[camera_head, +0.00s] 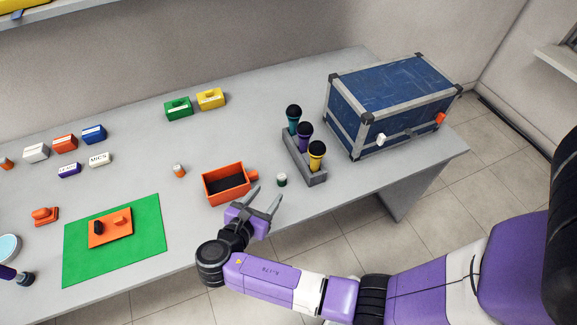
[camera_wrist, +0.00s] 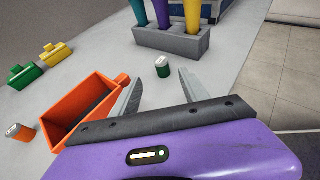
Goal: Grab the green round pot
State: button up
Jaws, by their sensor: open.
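The green round pot (camera_head: 282,180) is a small dark green cylinder with a white top, standing on the grey table right of the orange box. In the wrist view the pot (camera_wrist: 163,66) stands just beyond the fingertips, in line with the gap between them. My gripper (camera_head: 263,189) is open and empty near the table's front edge. In the wrist view its two fingers (camera_wrist: 172,82) are spread apart. I see nothing between them.
An orange open box (camera_head: 206,193) is close to my left finger. A grey holder (camera_head: 292,158) with several coloured handles stands behind the pot. A blue case (camera_head: 390,100) is at back right. A small orange pot (camera_head: 179,171) stands left, and a green mat (camera_head: 144,251) lies farther left.

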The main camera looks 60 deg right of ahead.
aim_at(280, 179)
jog(key=shift+x, duration=0.8)
jog(key=p+x, duration=0.1)
jog(key=x, duration=0.5)
jog(key=shift+d, duration=0.45)
jog(key=shift+c, duration=0.2)
grip_shut()
